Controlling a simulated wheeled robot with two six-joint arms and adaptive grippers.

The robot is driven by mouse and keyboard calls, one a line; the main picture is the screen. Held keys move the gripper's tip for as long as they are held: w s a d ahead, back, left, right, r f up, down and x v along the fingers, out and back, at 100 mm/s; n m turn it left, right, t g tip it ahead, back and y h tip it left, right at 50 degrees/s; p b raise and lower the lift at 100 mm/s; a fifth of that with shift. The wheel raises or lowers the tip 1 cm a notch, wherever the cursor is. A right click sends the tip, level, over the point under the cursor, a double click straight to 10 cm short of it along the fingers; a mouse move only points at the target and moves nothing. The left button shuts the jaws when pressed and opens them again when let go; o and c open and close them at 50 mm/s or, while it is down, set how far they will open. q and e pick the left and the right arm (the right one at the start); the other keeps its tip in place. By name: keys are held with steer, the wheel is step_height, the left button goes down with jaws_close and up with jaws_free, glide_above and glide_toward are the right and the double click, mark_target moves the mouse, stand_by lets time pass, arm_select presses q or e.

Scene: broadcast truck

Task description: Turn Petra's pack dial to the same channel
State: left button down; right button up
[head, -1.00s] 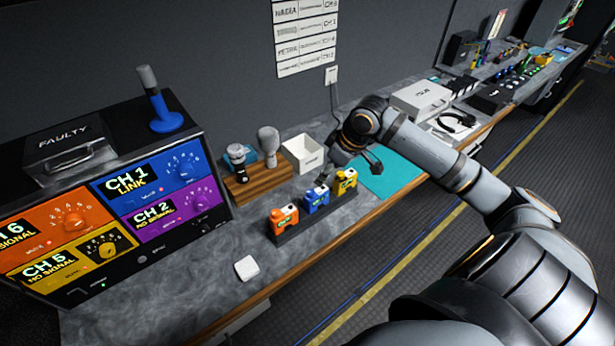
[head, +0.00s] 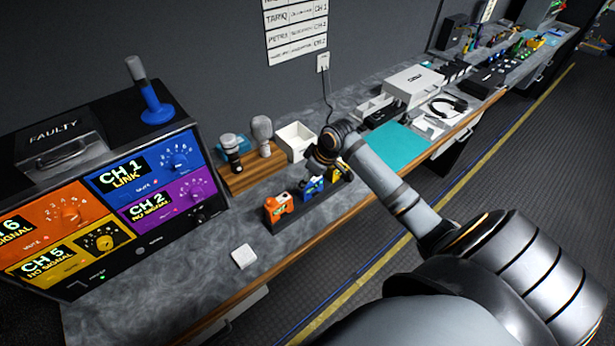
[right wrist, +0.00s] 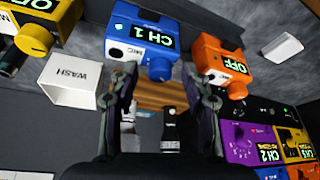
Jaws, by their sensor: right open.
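Three bodypacks stand in a dark rack (head: 290,221). The orange pack (head: 278,208) reads OFF in the right wrist view (right wrist: 222,62). The blue pack (head: 311,187) reads CH 1 in the right wrist view (right wrist: 138,33), with a blue dial (right wrist: 160,69) on its end. The yellow pack (head: 345,173), partly hidden by my arm, reads OFF in the right wrist view (right wrist: 40,12). My right gripper (right wrist: 160,75) is open, its fingers on either side of the blue dial; contact is unclear. In the head view it hangs over the packs (head: 315,168). My left gripper is out of view.
A receiver stack (head: 140,240) at left shows blue CH 1 LINK; purple CH 2 and yellow CH 5 show NO SIGNAL. Microphones stand on a wooden block (head: 240,182) beside a white bin (head: 292,143). A channel sheet (head: 296,30) hangs on the wall. A white box (head: 243,256) lies in front.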

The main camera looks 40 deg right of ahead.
steer(key=shift+c, duration=0.5)
jaws_close()
steer(key=shift+r+n+p, duration=0.15)
steer(key=shift+n+p, duration=0.15)
steer(key=shift+n, duration=0.2)
steer(key=shift+n+y, duration=0.3)
steer(key=shift+o, duration=0.5)
jaws_free()
